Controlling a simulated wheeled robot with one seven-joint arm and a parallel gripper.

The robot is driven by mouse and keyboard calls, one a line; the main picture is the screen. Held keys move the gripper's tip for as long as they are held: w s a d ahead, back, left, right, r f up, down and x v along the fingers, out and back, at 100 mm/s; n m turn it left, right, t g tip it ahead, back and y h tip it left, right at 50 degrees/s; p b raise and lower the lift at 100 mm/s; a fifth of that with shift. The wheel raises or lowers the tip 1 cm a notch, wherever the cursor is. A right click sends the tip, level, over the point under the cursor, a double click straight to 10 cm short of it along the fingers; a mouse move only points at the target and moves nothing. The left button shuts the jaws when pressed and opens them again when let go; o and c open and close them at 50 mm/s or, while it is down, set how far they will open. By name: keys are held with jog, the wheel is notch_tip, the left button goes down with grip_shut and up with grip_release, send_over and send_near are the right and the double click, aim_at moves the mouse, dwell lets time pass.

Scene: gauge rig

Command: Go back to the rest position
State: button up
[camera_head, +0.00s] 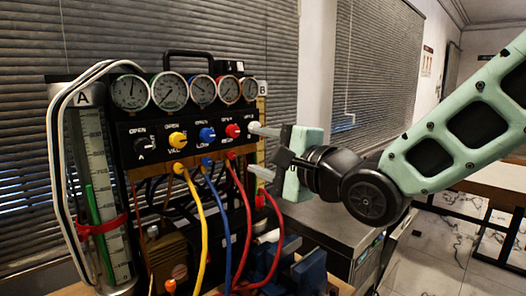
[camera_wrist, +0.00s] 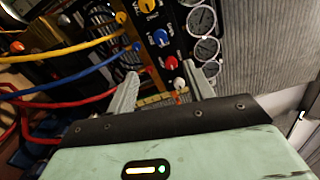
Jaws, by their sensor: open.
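My gripper (camera_head: 258,152) is at the right end of the gauge rig (camera_head: 190,150), its two grey fingers spread apart and pointing at the panel. In the wrist view, my gripper (camera_wrist: 158,95) is open, with the white knob (camera_wrist: 179,83) showing between and beyond the fingertips. I cannot tell whether a finger touches the knob. The red knob (camera_head: 231,131), blue knob (camera_head: 207,134), yellow knob (camera_head: 177,139) and black knob (camera_head: 143,145) sit in a row to the left. Nothing is held between the fingers.
Several round gauges (camera_head: 173,91) line the top of the rig. Yellow (camera_head: 199,225), blue (camera_head: 228,225) and red (camera_head: 246,215) hoses hang in front. A clear tube (camera_head: 97,190) marked A stands at the left. Window blinds (camera_head: 230,35) are behind. Floor (camera_head: 425,262) shows at the right.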

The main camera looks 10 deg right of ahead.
jog(key=s+f+n+g+h, duration=0.3)
jog(key=s+f+n+g, duration=0.15)
jog(key=f, duration=0.35)
jog(key=s+f+n+g+h, duration=0.2)
jog(key=s+f+n+g, duration=0.1)
jog(key=s+f+n, duration=0.4)
jog(key=s+d+f+n+g+h, duration=0.2)
jog(key=s+d+f+n+g, duration=0.1)
jog(key=s, duration=0.3)
jog(key=s+d+f+n+g+h, duration=0.2)
jog(key=s+d+f+n+g, duration=0.1)
jog(key=s+n, duration=0.3)
jog(key=shift+s+d+f+g, duration=0.15)
jog(key=shift+s+d+g, duration=0.05)
jog(key=shift+s+g, duration=0.5)
jog(key=shift+w, duration=0.1)
